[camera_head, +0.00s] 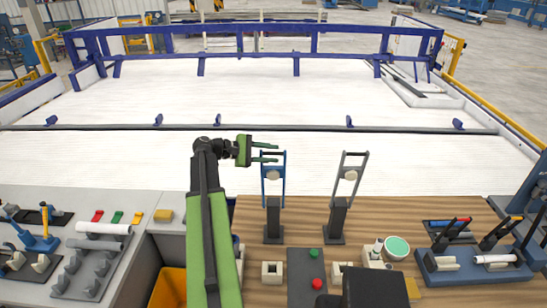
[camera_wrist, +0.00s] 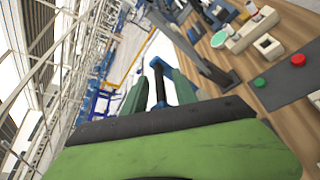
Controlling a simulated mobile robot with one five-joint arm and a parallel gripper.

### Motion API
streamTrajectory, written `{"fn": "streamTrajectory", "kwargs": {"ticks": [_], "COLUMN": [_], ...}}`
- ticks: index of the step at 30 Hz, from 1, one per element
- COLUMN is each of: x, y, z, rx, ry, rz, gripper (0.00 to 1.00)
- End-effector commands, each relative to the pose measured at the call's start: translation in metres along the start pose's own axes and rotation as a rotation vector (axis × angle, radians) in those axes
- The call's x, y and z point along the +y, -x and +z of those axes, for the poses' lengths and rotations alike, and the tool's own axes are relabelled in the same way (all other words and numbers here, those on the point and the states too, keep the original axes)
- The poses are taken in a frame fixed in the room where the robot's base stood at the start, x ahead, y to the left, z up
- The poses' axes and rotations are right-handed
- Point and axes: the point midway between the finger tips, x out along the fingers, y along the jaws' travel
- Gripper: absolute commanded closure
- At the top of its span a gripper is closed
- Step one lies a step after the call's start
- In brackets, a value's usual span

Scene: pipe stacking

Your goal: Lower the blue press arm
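The blue press arm (camera_head: 283,172) stands upright on a dark post (camera_head: 273,215) at the left of the wooden table. It is a two-sided frame with a bar across its top and a pale round part between its sides. My gripper (camera_head: 268,152) is beside its upper end, with two green fingers spread apart. In the wrist view, my gripper (camera_wrist: 160,93) is open, and a dark bar with blue ends (camera_wrist: 158,84) shows between its fingers. I cannot tell whether either finger touches it.
A similar grey press (camera_head: 349,180) stands upright just to the right. A green button (camera_head: 314,253) and a red button (camera_head: 317,283) sit on a dark panel in front. Tool racks and pipe holders (camera_head: 90,265) fill the left bench, and more stand at the right.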

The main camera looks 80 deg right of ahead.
Motion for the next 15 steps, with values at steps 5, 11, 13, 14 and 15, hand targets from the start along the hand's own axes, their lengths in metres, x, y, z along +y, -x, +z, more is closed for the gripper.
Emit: {"fn": "streamTrajectory", "kwargs": {"ticks": [5, 11, 13, 14, 15], "x": [-0.0003, 0.0002, 0.0002, 0.0002, 0.0001], "y": [-0.0113, -0.0112, -0.011, -0.0109, -0.0108], "z": [0.0001, 0.0002, 0.0001, 0.0001, 0.0001], "rx": [0.0, 0.0, 0.001, 0.001, 0.001], "ry": [0.0, 0.0, 0.0, 0.0, 0.0], "rz": [-0.001, 0.0, 0.0, 0.0, 0.0], "gripper": [0.66, 0.66, 0.71, 0.75, 0.8]}}
